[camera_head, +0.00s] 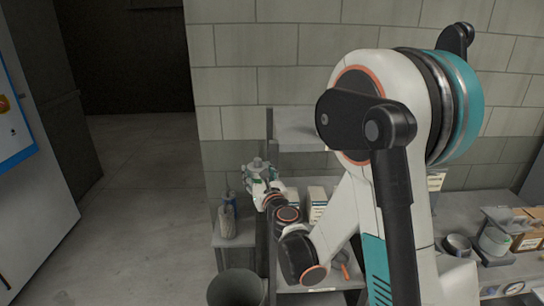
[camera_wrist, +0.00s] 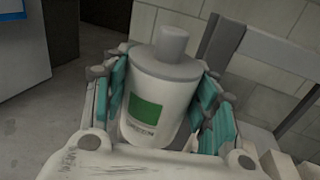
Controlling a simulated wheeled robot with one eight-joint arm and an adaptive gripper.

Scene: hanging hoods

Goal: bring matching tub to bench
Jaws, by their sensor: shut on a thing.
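A white tub with a grey shoulder, grey cap and green label stands out in the wrist view (camera_wrist: 155,95). Small print under the green patch is too blurred to read with certainty. My gripper (camera_wrist: 160,100) is shut on it, with teal pads against both sides. The tub is slightly tilted in that view. In the head view the tub (camera_head: 257,166) shows small at the end of my arm, beside the shelf unit and above a small side surface. My gripper (camera_head: 262,182) partly hides its lower body.
A pale bottle (camera_head: 227,220) stands on the small side surface, with a grey bin (camera_head: 237,290) below. A shelf unit (camera_head: 300,135) holds white boxes (camera_head: 317,203). The bench at right carries a round bowl (camera_head: 457,247) and a cardboard box (camera_head: 527,238). Floor at left is clear.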

